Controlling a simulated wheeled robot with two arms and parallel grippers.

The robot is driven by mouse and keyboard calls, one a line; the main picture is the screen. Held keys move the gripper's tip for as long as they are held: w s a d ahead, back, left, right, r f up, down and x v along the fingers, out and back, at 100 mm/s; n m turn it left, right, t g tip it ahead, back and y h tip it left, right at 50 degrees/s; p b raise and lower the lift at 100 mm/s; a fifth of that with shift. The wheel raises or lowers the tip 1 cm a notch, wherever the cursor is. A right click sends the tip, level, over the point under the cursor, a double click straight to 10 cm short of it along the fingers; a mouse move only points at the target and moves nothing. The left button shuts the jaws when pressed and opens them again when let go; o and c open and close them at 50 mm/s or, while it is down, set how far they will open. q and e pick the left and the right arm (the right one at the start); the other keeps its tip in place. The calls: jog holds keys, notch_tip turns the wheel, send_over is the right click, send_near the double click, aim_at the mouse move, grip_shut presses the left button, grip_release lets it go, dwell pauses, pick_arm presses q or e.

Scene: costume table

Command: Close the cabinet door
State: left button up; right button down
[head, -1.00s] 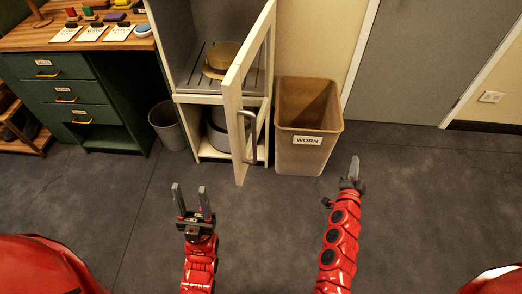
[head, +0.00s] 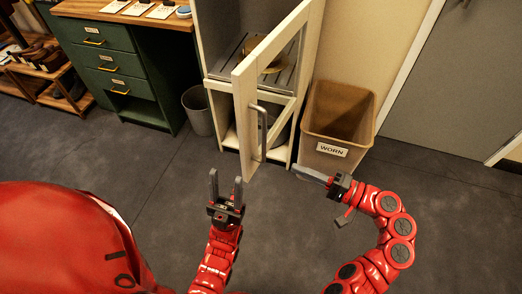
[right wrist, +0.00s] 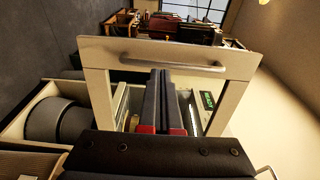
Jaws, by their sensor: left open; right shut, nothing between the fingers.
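The cream cabinet (head: 213,107) stands against the wall in the head view. Its framed door (head: 244,116) is swung open toward me, with a metal handle (head: 262,133) on its outer side. In the right wrist view the door frame (right wrist: 97,98) and its handle (right wrist: 172,62) lie ahead of the fingers. My right gripper (head: 303,172) is shut and empty, to the right of the door's lower end, pointing left toward it. I cannot tell whether it touches the door. My left gripper (head: 226,178) is open and empty, in front of the door's lower edge, pointing forward.
A brown bin marked WORN (head: 338,121) stands right of the cabinet, close to my right gripper. A grey bin (head: 198,111) and a green drawer desk (head: 117,73) stand to the left. A hat (head: 262,58) is inside the cabinet. The front floor is clear.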

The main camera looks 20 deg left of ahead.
aim_at(247, 147)
jog(key=p+x, duration=0.1)
jog(key=x, duration=1.2)
jog(key=shift+a, duration=0.1)
jog(key=shift+a, duration=0.15)
